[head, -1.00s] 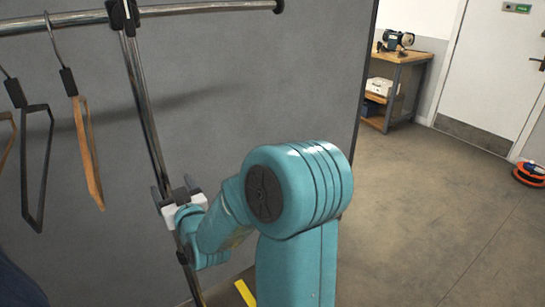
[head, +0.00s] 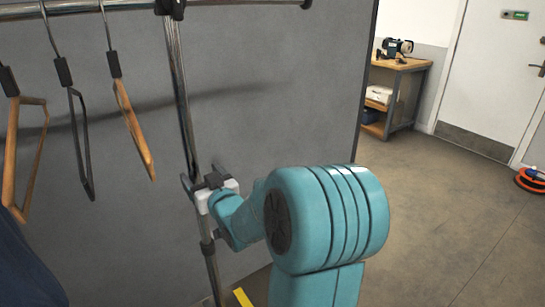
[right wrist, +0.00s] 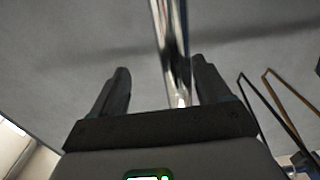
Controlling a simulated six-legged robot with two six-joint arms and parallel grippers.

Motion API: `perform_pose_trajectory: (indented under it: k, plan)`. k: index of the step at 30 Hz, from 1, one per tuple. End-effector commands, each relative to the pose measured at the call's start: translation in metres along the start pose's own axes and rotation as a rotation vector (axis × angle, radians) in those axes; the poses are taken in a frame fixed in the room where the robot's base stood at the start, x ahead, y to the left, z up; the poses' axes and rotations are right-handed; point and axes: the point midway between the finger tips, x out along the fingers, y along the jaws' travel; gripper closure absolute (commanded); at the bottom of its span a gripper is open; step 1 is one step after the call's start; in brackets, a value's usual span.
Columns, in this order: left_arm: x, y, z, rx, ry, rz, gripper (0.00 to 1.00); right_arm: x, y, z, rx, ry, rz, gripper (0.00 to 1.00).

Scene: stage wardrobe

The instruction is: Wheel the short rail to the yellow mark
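The short rail shows in the head view as a chrome upright post (head: 178,95) under a horizontal bar (head: 95,9). Its foot is out of frame. My right gripper (head: 201,176) is at the lower part of the post, with a finger on either side. In the right wrist view the post (right wrist: 171,45) runs between the spread dark fingers (right wrist: 160,76), nearer the right finger, with a clear gap to the left one. The gripper looks open around it; I cannot tell whether it touches. A yellow mark (head: 242,297) shows partly on the floor, right of the post. My left gripper is out of view.
Hangers (head: 132,128) and dark cloth (head: 25,275) hang from the bar at left. A grey panel (head: 270,100) stands close behind the rail. Open floor (head: 450,215) lies to the right, with a workbench (head: 402,66), a door (head: 490,80) and an orange reel (head: 531,180) beyond.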

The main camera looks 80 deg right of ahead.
Motion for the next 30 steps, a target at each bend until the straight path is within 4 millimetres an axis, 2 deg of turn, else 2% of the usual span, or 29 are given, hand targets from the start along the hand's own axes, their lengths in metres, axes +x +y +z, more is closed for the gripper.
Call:
perform_pose_trajectory:
  k: [11,30]
  plan:
    - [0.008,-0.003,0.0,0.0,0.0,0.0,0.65,0.0,0.033,0.001,-0.003,0.001,0.006,0.28]
    - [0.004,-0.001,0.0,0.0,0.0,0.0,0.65,0.0,0.084,0.0,-0.002,-0.001,0.006,0.28]
